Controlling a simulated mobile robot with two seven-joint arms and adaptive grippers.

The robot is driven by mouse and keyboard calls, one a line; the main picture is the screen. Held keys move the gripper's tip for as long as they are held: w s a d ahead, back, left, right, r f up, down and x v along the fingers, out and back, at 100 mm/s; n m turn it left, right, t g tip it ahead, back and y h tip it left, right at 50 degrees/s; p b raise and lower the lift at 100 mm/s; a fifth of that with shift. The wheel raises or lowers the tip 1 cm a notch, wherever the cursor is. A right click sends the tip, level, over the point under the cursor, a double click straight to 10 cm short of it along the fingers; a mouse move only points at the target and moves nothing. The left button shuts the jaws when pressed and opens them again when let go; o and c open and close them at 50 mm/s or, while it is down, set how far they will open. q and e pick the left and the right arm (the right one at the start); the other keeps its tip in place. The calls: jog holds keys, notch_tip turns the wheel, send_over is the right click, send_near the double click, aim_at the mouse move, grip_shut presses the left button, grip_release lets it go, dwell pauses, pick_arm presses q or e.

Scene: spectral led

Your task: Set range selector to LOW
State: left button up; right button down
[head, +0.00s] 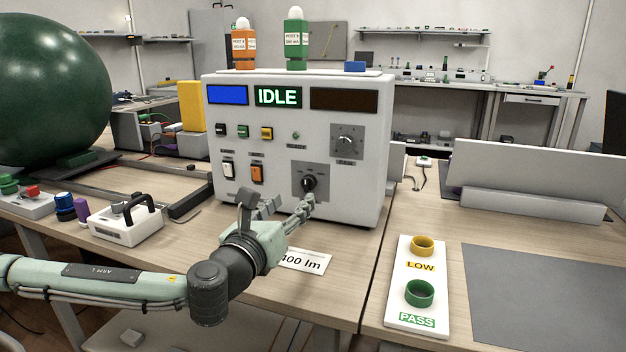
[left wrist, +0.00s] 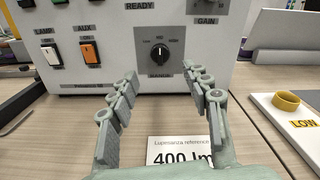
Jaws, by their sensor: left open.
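The range selector is a round black knob (head: 309,183) on a grey plate, low on the front of the white instrument box (head: 230,120). In the left wrist view the knob (left wrist: 159,52) has small position marks above it and a label below; its light pointer line looks roughly upright, towards the middle mark. My left gripper (head: 288,207) is open and empty in front of the box. In the left wrist view its spread fingers (left wrist: 160,72) frame the space below and in front of the knob, apart from it. My right gripper is not in view.
Another knob (head: 347,140), marked gain, is above right. Lamp and aux rocker switches (head: 257,173) are to the left. A 400 lm card (head: 305,260) lies under my gripper. A white board (head: 417,290) with yellow and green rings is at right. The screen reads IDLE (head: 277,97).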

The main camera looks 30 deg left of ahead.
aim_at(306, 186)
pick_arm(q)
jog(key=x, duration=0.6)
jog(key=shift+w+a+r+p, duration=0.15)
jog(key=shift+w+p, duration=0.05)
jog(key=shift+p, duration=0.15)
jog(key=shift+w, duration=0.3)
jog(key=shift+w+a, duration=0.1)
jog(key=shift+w, duration=0.15)
jog(key=c, duration=1)
grip_shut()
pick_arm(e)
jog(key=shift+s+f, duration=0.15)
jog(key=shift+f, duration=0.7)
